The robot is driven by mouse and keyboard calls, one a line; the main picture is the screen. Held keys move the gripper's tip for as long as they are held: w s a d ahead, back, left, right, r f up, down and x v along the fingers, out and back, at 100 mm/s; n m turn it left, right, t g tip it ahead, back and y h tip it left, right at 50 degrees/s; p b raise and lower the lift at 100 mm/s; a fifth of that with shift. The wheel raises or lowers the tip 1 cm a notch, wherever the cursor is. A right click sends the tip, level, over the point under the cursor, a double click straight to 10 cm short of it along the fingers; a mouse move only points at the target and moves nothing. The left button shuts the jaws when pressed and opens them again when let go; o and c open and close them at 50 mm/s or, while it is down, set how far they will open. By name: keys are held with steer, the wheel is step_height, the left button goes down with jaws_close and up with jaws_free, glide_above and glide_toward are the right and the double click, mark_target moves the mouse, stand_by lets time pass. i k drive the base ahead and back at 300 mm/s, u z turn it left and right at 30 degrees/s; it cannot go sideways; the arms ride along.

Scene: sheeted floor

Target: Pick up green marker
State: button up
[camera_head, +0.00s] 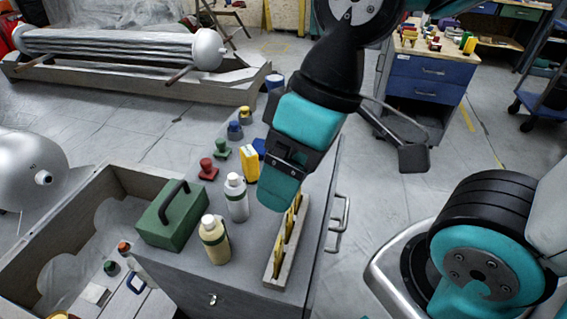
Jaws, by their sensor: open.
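A small green knobbed piece (222,150) stands upright on the grey cabinet top (190,270), in a row with similar red, blue and yellow pieces. It may be the green marker; its exact kind is hard to tell. My gripper (278,194), at the end of my teal and black arm, hangs over the right part of the cabinet top. It is to the right of the green piece and clear of it. My gripper is open and holds nothing that I can see; its fingertips are hard to make out.
A red piece (208,169), a yellow box (250,163), a white bottle (236,197), a cream bottle (215,240) and a green case (174,216) crowd the top. A slotted tray (272,276) lies at its right edge. A wooden crate (28,248) stands left.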

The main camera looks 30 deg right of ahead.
mark_target(222, 151)
steer(key=k, duration=0.5)
steer(key=z, duration=2.35)
steer(key=i, duration=1.25)
steer(key=u, duration=3.45)
steer(key=i, duration=0.5)
